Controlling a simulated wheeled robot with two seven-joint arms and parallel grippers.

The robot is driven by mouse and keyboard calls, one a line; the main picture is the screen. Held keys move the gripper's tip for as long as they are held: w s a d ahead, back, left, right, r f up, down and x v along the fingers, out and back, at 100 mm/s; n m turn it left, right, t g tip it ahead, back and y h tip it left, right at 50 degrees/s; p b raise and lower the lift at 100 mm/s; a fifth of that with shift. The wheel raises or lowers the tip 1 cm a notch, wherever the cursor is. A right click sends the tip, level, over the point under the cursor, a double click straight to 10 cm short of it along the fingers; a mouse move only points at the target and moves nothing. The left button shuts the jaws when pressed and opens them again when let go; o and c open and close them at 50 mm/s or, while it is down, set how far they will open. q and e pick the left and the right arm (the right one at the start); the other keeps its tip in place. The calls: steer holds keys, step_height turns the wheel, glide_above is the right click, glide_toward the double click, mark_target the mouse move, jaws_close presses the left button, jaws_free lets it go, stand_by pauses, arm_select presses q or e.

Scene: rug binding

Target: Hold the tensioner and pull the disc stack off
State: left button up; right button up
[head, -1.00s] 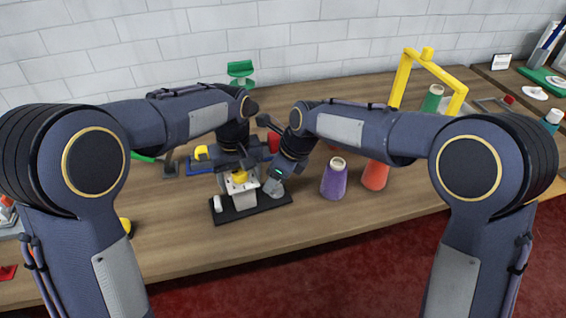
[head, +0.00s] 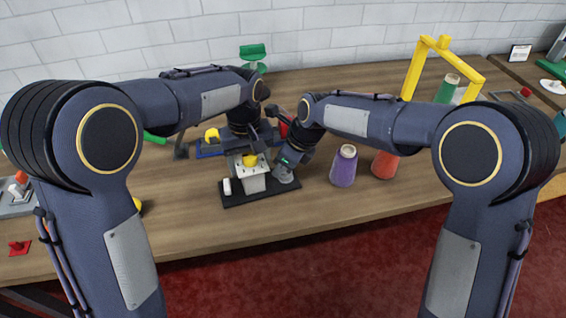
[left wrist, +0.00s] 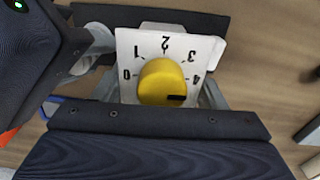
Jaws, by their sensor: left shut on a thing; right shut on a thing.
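The tensioner (head: 254,184) is a pale block with a yellow dial on a black base plate (head: 262,195). In the left wrist view its white face (left wrist: 130,50) is numbered 0 to 4, and the yellow dial (left wrist: 158,80) has its dark mark near 4. My left gripper (head: 250,158) is shut on the tensioner, a grey finger on each side of the block. The grey disc stack (head: 284,175) is at the tensioner's right side. My right gripper (head: 286,164) is shut on it from above. Whether the stack is still on its post is hidden.
A white cylinder (head: 227,187) stands at the left of the base plate. A purple cone (head: 344,168) and a red cone (head: 384,166) stand to the right. The table front is clear.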

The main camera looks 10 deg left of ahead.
steer(key=shift+c, duration=0.8)
steer(key=shift+r, duration=0.2)
steer(key=shift+a+r, duration=0.1)
steer(key=shift+r, duration=4.05)
arm_select(q)
steer(key=shift+d, duration=0.15)
